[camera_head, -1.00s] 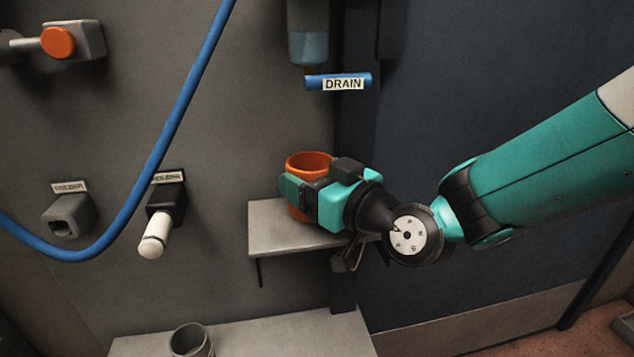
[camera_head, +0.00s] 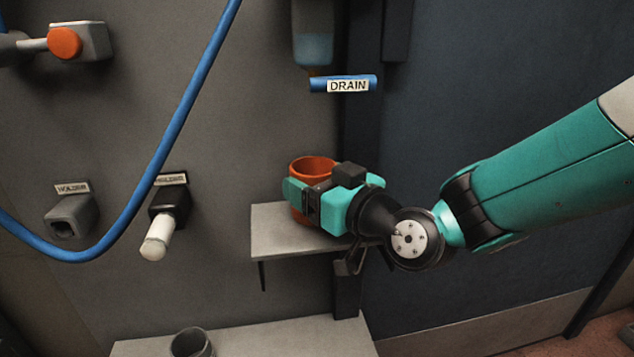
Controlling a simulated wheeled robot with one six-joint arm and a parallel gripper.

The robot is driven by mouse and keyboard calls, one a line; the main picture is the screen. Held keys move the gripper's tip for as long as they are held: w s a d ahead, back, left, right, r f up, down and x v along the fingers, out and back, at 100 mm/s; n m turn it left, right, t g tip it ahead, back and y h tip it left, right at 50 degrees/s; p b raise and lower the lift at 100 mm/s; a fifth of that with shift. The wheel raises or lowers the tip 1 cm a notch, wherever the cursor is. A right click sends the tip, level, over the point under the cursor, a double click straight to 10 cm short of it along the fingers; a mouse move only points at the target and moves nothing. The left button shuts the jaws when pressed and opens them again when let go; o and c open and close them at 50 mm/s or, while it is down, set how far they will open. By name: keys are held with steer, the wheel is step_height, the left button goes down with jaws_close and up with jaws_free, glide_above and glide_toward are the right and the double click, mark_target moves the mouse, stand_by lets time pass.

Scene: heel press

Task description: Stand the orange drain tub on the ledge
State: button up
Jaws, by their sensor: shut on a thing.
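The orange drain tub (camera_head: 313,166) is upright at the ledge (camera_head: 275,244), a grey shelf on the wall. My gripper (camera_head: 306,200) is shut on the tub from the right and front, with a teal finger on its near left side. The gripper hides much of the tub's body. The tub's base appears at the ledge's top surface, but I cannot tell whether it bears fully on it. The tub is below the blue drain pipe (camera_head: 318,85) labelled DRAIN.
A blue hose (camera_head: 183,110) hangs in a loop at the left. Two holders stick out of the wall, one grey (camera_head: 72,217) and one black with a white piece (camera_head: 157,240). A grey cup (camera_head: 192,343) stands on a lower shelf (camera_head: 270,342). The ledge's left part is bare.

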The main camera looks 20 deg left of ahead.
steer(key=shift+f, duration=0.1)
steer(key=o, duration=0.9)
steer(key=shift+d, duration=0.15)
